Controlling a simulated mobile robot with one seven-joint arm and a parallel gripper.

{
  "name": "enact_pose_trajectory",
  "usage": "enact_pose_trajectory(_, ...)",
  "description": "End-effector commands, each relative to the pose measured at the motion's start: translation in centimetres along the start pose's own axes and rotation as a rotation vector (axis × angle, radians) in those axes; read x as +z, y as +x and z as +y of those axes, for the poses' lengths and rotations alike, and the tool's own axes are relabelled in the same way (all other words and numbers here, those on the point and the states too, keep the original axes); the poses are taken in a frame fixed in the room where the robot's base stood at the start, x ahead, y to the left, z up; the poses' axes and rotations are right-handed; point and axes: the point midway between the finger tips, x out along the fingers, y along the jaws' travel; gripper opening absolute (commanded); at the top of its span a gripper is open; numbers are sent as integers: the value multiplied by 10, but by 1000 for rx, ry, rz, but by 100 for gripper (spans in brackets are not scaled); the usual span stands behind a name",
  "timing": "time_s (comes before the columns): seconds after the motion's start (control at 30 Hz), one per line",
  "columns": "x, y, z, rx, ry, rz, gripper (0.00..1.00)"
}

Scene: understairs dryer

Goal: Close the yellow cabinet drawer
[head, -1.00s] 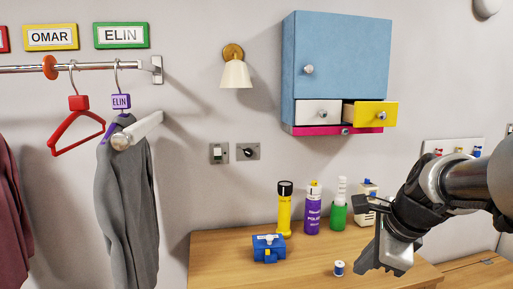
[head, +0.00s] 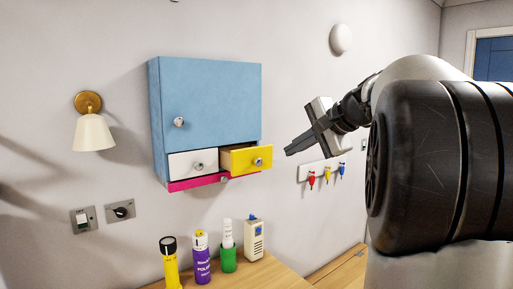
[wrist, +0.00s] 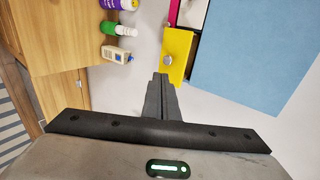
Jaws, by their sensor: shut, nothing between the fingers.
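The yellow drawer (head: 246,158) sticks out from the lower right of the blue wall cabinet (head: 208,105), with its open top showing. It has a round metal knob on its front. In the wrist view the yellow drawer front (wrist: 177,54) and its knob lie just beyond my fingertips. My gripper (head: 288,151) is shut and empty, to the right of the drawer and pointing left toward it. In the wrist view my closed fingers (wrist: 160,78) point at the drawer front's near edge. I cannot tell whether they touch it; in the head view a gap shows.
A white drawer (head: 192,165) beside the yellow one and a magenta strip (head: 198,183) below look shut. Bottles and a flashlight (head: 170,265) stand on the wooden desk (head: 285,272) below. Coloured key hooks (head: 327,173) are on the wall at right.

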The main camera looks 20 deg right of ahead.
Motion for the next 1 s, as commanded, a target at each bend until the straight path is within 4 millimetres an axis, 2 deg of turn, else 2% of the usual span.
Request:
enact_pose_trajectory(0.4, 1, 88, 2, 4, 4, -3, 0)
enact_pose_trajectory(0.5, 1, 101, -8, 3, 2, -2, 0)
enact_pose_trajectory(0.7, 0, 118, -16, 3, 3, 0, 0)
enact_pose_trajectory(1.0, 0, 121, -18, 3, 3, 1, 0)
